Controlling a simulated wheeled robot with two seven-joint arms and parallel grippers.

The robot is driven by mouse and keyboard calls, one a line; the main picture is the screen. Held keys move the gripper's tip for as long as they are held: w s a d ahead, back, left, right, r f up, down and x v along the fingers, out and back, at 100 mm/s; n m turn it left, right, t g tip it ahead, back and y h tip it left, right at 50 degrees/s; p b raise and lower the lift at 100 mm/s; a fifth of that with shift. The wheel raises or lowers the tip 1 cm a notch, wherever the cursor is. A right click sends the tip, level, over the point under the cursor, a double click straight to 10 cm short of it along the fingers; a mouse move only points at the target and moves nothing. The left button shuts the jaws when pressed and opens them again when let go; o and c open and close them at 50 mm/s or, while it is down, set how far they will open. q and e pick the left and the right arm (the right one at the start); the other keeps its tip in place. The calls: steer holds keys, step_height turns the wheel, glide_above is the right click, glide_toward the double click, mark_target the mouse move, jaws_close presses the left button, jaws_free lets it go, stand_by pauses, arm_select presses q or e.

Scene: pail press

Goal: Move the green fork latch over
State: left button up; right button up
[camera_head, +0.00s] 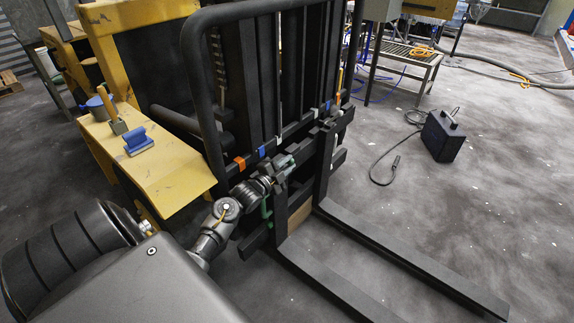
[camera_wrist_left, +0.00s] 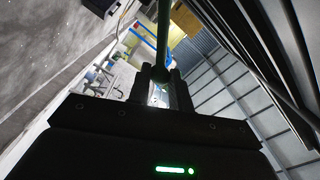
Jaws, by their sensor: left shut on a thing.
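The green fork latch (camera_head: 266,208) is on the black fork carriage of the lift truck, by the nearer fork (camera_head: 335,285). My left gripper (camera_head: 282,170) is at the carriage, just above the visible green part, and hides some of it. In the left wrist view the green rod of the latch (camera_wrist_left: 162,38) runs up from between the fingertips of my left gripper (camera_wrist_left: 160,78), which is shut on it. My right gripper is in neither view.
The carriage bar has orange (camera_head: 240,162), blue and white marks. The farther fork (camera_head: 410,260) extends across the floor. A black box (camera_head: 443,136) with a cable lies at right; floor around it is mostly clear.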

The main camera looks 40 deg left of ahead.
arm_select(q)
steer(key=shift+a+r+p, duration=0.65)
steer(key=shift+a+r, duration=0.4)
steer(key=shift+r, duration=0.05)
steer(key=o, duration=0.8)
steer(key=shift+o, duration=0.2)
steer(key=s, duration=1.1)
steer(key=shift+d, duration=0.15)
steer(key=shift+w, duration=0.1)
